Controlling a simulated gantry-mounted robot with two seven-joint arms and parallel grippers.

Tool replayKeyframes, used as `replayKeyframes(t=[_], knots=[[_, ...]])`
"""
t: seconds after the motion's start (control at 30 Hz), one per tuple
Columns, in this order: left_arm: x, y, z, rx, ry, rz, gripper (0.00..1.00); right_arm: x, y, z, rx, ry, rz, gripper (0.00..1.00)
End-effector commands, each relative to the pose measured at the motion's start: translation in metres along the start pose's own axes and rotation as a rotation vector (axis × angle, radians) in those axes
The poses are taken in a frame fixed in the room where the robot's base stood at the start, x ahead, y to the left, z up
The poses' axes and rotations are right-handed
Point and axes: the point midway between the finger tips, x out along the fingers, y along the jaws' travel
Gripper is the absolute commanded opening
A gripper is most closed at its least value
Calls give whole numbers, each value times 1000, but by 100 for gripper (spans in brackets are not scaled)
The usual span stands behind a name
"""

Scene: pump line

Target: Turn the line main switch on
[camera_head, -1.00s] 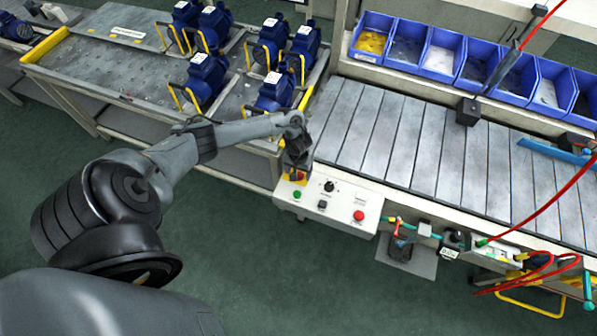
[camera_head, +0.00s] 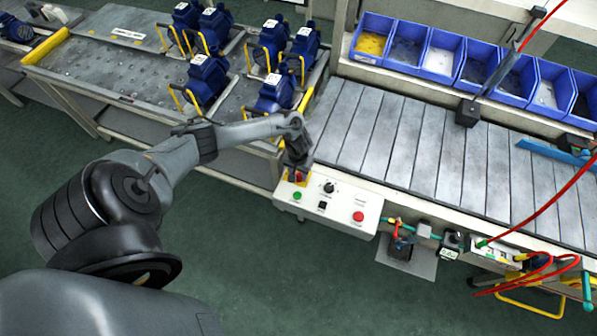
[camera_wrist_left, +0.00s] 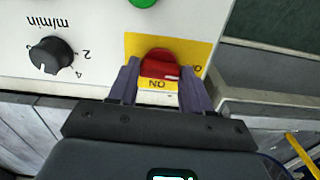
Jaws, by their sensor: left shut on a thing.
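The line main switch is a red rotary knob (camera_wrist_left: 160,63) on a yellow plate (camera_wrist_left: 200,50) at the corner of the white control panel (camera_head: 330,215). In the head view the red knob (camera_head: 299,176) shows just below my gripper. My left gripper (camera_wrist_left: 158,88) has one finger on each side of the knob and is shut on it. The word ON, upside down in the wrist view, lies between the fingers beside the knob. A second label at the plate's right is partly cut off. My right gripper is not in view.
The panel also carries a green button (camera_head: 297,196), a black dial (camera_head: 329,187), a black button (camera_head: 322,205) and a red button (camera_head: 358,216). The slatted conveyor (camera_head: 400,140) lies behind it. Blue pumps (camera_head: 207,78) stand on the table at left.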

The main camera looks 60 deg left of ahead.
Motion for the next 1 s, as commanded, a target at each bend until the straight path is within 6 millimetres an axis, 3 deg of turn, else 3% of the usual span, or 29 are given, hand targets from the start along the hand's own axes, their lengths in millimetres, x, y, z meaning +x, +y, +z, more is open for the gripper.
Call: replayKeyframes(t=[0.5,1.0], knots=[[-2,0,0,407,-1,0,18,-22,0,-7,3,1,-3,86],[-1,0,0,883,0,0,18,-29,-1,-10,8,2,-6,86]])
